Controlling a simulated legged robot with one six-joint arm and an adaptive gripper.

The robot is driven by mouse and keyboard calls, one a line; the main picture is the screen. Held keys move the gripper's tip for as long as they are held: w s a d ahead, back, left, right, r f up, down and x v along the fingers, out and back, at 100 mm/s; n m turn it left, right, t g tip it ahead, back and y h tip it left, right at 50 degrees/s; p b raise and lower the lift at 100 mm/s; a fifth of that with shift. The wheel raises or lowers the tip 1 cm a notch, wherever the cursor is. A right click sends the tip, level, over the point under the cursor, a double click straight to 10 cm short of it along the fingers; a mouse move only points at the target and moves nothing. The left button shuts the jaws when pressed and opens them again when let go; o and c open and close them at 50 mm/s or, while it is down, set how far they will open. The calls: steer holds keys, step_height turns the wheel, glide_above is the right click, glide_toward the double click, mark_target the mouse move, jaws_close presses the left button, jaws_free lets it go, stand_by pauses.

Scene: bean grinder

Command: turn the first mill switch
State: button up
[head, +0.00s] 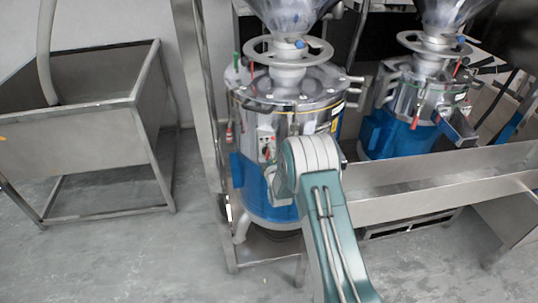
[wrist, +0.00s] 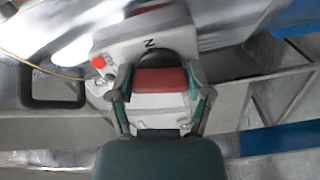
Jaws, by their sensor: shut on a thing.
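The first mill (head: 290,85) is a steel and blue machine in the middle of the head view. Its pale switch box (head: 266,143) is on the mill's front and also shows in the wrist view (wrist: 150,42). In the wrist view, a red switch (wrist: 160,80) with a dark round base sits below the letter on the box. My gripper (wrist: 160,92) has one finger on each side of the red switch and is shut on it. In the head view, my green arm hides much of the mill's lower front.
A small red button (wrist: 99,62) is on the box, left of the switch. A second mill (head: 415,110) stands at the right. A steel trough (head: 440,205) runs right of my arm. A steel bin (head: 90,135) stands at the left, with open grey floor before it.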

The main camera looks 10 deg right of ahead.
steer(key=shift+a+f+n, duration=0.15)
steer(key=shift+a+n, duration=0.05)
steer(key=shift+n, duration=1.1)
steer(key=shift+s, duration=0.1)
steer(key=o, duration=1.1)
steer(key=shift+a+f, duration=0.1)
steer(key=shift+a, duration=0.05)
steer(key=shift+o, duration=0.2)
steer(key=shift+s+d, duration=0.2)
steer(key=shift+s, duration=0.3)
steer(key=s, duration=1)
steer(key=shift+s+a, duration=0.2)
steer(key=shift+s, duration=0.2)
